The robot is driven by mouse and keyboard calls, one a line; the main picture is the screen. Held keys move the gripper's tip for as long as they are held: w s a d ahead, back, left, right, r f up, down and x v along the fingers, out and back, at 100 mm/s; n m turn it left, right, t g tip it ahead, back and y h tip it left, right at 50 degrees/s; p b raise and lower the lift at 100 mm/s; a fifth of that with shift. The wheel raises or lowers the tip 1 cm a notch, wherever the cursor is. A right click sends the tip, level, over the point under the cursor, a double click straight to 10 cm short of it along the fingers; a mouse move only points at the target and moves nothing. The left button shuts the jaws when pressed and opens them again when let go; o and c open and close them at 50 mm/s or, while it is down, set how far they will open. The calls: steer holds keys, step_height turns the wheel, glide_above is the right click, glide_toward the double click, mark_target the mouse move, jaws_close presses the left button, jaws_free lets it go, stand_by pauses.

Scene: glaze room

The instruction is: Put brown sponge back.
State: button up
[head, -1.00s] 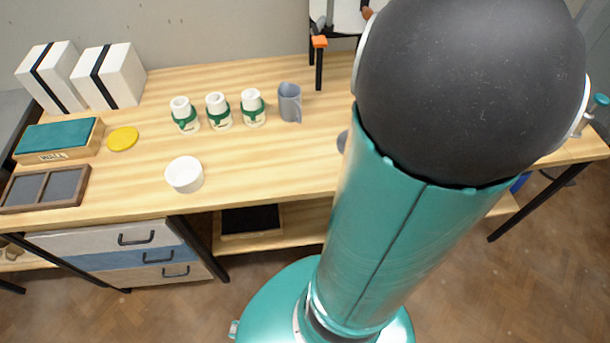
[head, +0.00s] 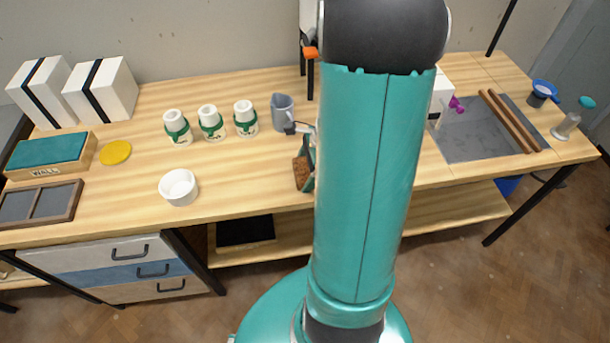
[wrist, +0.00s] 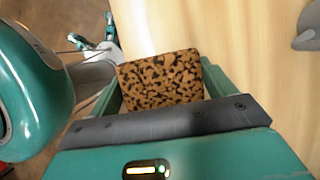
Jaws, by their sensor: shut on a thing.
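The brown sponge (wrist: 160,80), a block speckled with black, is between the two teal fingers of my gripper (wrist: 165,92) in the wrist view. The gripper is shut on it. In the head view the sponge (head: 302,174) shows just left of my arm, over the front middle of the wooden table (head: 240,185). My gripper (head: 309,165) is partly hidden there behind my arm. I cannot tell how high the sponge is above the table.
A grey pitcher (head: 283,113) stands just behind the gripper. White cups with green bands (head: 212,122) and a white bowl (head: 179,187) are to the left. A grey slab (head: 470,135) lies right.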

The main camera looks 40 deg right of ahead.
mark_target(305, 177)
steer(key=shift+w+f, duration=0.15)
steer(key=shift+f, duration=1.5)
steer(key=shift+f, duration=0.15)
steer(key=o, duration=0.9)
steer(key=shift+c, duration=0.2)
steer(key=v, duration=1.2)
steer(key=a+r+n+t+h, duration=0.1)
steer(key=a+r+n, duration=0.4)
steer(key=a+n, duration=0.3)
steer(key=s+a+r+n+t+h, duration=0.1)
steer(key=a+r+n, duration=0.5)
steer(key=a+n, duration=0.2)
steer(key=s+a+r+n+t+h, duration=0.1)
steer(key=a+r+n, duration=0.4)
steer(key=a+n, duration=0.3)
steer(key=shift+a+r+n+h, duration=0.15)
steer(key=shift+a+n+h, duration=0.2)
steer(key=shift+a, duration=0.95)
steer(key=shift+s, duration=0.15)
